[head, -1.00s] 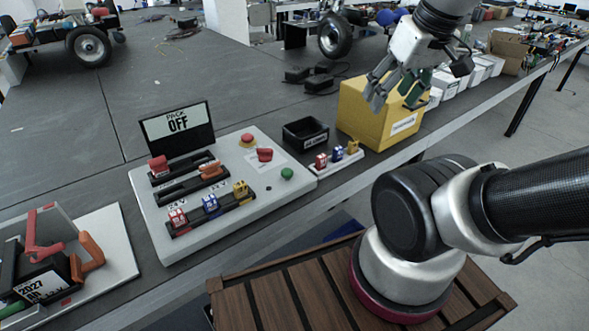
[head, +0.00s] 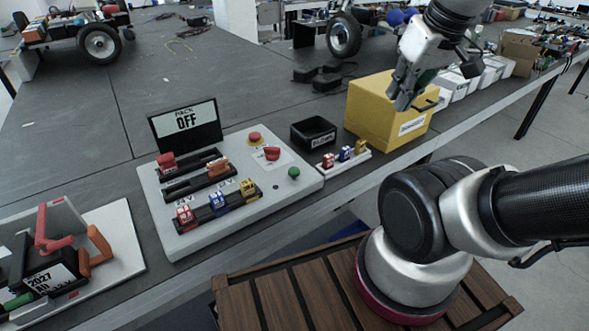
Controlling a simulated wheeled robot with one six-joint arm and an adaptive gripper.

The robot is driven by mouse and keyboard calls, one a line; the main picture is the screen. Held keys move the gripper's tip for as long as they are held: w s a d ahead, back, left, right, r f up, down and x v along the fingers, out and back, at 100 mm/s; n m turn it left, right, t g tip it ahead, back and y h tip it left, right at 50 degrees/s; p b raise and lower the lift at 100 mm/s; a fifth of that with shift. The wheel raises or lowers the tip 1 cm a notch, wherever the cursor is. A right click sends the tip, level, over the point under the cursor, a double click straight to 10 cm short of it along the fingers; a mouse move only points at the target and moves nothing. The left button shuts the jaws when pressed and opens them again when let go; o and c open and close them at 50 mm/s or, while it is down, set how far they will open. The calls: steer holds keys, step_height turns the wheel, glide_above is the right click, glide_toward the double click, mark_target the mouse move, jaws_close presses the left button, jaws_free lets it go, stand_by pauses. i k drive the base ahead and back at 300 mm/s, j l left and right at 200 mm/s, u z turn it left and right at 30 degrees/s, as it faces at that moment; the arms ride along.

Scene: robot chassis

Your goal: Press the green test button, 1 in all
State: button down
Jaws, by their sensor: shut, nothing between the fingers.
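The green test button (head: 293,173) is a small round knob near the right edge of the white control panel (head: 178,242). A display (head: 186,122) at the back of the panel reads "PACK OFF". My gripper (head: 402,104) is shut and empty, in front of the yellow box in the picture, up and to the right of the green button and well apart from it. Nothing covers the button.
A red mushroom button (head: 255,138) and a red switch (head: 272,154) sit near the green button. A black tray (head: 313,134), a white strip of small coloured blocks (head: 345,158) and the yellow box (head: 368,112) stand to the right. A battery board (head: 118,232) lies left.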

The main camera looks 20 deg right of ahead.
mark_target(293, 172)
steer(key=k+l, duration=0.15)
steer(key=l, duration=0.2)
steer(key=k+l, duration=0.2)
steer(key=l, duration=0.15)
steer(key=k+l, duration=0.15)
steer(key=l, duration=0.2)
